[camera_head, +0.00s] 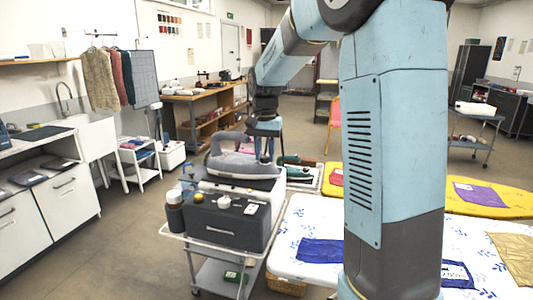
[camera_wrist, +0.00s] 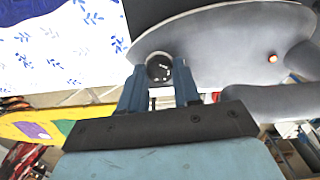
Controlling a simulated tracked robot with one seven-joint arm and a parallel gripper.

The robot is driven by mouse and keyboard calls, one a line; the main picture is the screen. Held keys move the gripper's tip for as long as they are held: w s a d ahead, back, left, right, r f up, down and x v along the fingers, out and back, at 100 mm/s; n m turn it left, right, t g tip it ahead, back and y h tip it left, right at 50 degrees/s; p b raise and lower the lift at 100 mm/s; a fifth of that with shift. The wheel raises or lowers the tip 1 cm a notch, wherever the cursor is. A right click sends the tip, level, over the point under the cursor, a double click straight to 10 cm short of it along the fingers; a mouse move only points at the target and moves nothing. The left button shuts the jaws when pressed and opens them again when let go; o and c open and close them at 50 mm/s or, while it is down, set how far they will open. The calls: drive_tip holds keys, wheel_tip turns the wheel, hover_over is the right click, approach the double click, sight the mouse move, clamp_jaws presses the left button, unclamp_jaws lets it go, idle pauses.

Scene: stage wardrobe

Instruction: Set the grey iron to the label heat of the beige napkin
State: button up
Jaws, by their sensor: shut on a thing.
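The grey iron (camera_head: 238,169) rests on a white and dark steam station on a trolley, left of centre in the head view. It fills the upper right of the wrist view (camera_wrist: 230,42), with an orange light on its body. My gripper (camera_head: 264,150) is at the iron's right end. In the wrist view, my gripper (camera_wrist: 159,75) has its two blue fingers closed on the sides of a dark round dial (camera_wrist: 159,66) on the iron. The dial's markings are too small to read. A tan-beige cloth (camera_head: 515,256) lies at the right edge; no label on it is readable.
A white patterned ironing board (camera_head: 305,218) with a blue cloth (camera_head: 320,250) stands right of the trolley (camera_head: 215,250). A yellow board (camera_head: 480,203) with a purple cloth (camera_head: 480,194) lies behind. My arm column blocks the centre right. Open floor lies left of the trolley.

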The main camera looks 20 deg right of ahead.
sight(265, 157)
drive_tip(key=o, duration=1.1)
drive_tip(key=shift+c, duration=0.2)
drive_tip(key=shift+r, duration=0.1)
wheel_tip(265, 157, up, 14)
drive_tip(key=shift+f, duration=0.25)
drive_tip(key=s+f+n+t, duration=0.2)
drive_tip(key=s+f+n, duration=0.1)
drive_tip(key=s, duration=1.1)
drive_tip(key=s+d+f+n+t, duration=0.1)
drive_tip(key=s+f+n+t, duration=0.2)
drive_tip(key=s, duration=1.2)
wheel_tip(265, 157, down, 3)
drive_tip(key=shift+r+t, duration=0.1)
drive_tip(key=shift+t, duration=0.2)
